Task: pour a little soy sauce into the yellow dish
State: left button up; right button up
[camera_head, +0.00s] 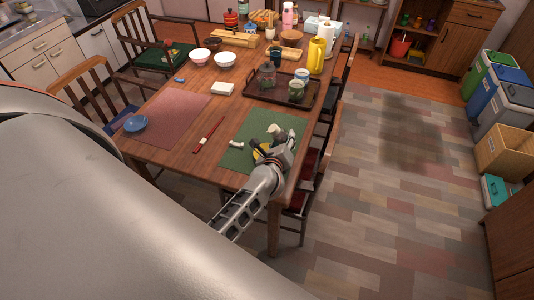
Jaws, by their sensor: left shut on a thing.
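My left gripper (272,143) is over the green mat (237,159) at the near right of the table. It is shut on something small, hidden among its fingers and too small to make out. A yellow patch (262,149) shows right at the gripper; it may be the yellow dish, mostly covered by the fingers. I cannot tell whether they touch. No soy sauce bottle can be clearly told apart. My right gripper is not in view.
A small white piece (235,145) lies on the green mat. Red chopsticks (209,135) and a pink mat (172,116) with a blue dish (135,124) lie to the left. A tray (263,94) with cups and a yellow pitcher (316,56) stand behind. Chairs flank the table.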

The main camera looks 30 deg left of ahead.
pick_arm(q)
jog(key=shift+s+a+b, duration=0.1)
jog(key=shift+b, duration=0.25)
jog(key=f+n+b, duration=0.1)
jog(key=b, duration=0.2)
jog(key=shift+f+t, duration=0.3)
jog(key=shift+r, duration=0.25)
jog(key=shift+f, duration=0.15)
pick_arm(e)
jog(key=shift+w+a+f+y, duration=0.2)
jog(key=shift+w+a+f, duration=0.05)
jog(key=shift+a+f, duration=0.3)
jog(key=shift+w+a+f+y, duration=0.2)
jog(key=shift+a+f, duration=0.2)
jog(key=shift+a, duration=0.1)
pick_arm(q)
jog(key=shift+r+n+t+h+b, duration=0.25)
jog(key=shift+n+t+h+b, duration=0.05)
jog(key=shift+n+b, duration=0.15)
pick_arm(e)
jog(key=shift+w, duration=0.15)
